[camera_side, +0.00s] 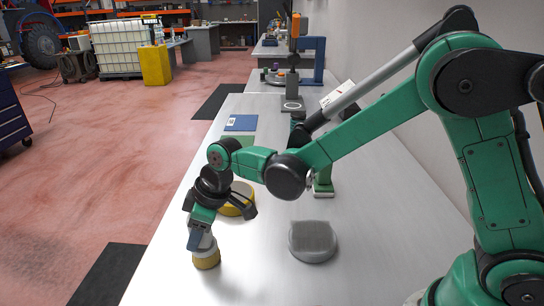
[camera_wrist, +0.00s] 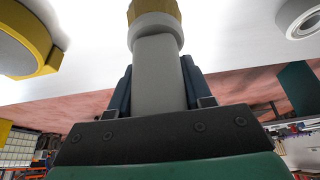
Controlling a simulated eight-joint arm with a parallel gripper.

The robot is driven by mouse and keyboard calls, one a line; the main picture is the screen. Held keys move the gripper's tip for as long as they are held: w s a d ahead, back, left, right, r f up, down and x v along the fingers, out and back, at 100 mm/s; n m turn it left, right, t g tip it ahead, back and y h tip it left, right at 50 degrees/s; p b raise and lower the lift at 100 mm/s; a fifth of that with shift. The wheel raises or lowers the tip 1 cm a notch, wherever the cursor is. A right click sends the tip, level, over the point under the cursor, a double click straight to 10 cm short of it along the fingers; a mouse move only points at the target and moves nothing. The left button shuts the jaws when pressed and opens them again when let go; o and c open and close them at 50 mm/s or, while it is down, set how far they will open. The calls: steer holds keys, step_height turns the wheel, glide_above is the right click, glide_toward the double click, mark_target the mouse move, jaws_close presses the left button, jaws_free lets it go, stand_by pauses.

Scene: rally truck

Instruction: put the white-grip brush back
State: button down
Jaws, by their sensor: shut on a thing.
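My gripper (camera_side: 201,229) is shut on the white-grip brush (camera_side: 206,257). The brush points downward, with its tan-yellow bristle end low over the bench's left edge; I cannot tell whether it touches the bench. In the wrist view the pale grip (camera_wrist: 157,75) is between the two dark fingers, with a wider collar and the yellow end (camera_wrist: 151,8) beyond it. A round yellow holder (camera_side: 243,207) stands on the bench just behind my gripper, partly hidden by it. It may be the yellow round thing in the wrist view (camera_wrist: 48,57).
A round grey dish (camera_side: 313,258) with a ridged grey block stands right of my gripper. Blue (camera_side: 241,122) and green pads lie farther back, near a green stand (camera_side: 323,188). A white ring (camera_wrist: 301,18) shows in the wrist view.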

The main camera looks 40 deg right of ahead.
mark_target(213, 243)
steer(key=shift+c, duration=1.8)
jaws_free()
steer(key=shift+f, duration=0.1)
steer(key=shift+r, duration=0.3)
steer(key=v, duration=0.5)
steer(key=shift+s+d+r, duration=0.1)
steer(key=shift+d+r, duration=0.05)
steer(key=shift+r, duration=0.2)
steer(key=s+d+r+m+t+h, duration=0.3)
steer(key=s+d+m, duration=0.6)
steer(key=d, duration=0.4)
steer(key=shift+s+d+t, duration=0.35)
steer(key=shift+s+t, duration=0.05)
steer(key=shift+s, duration=0.45)
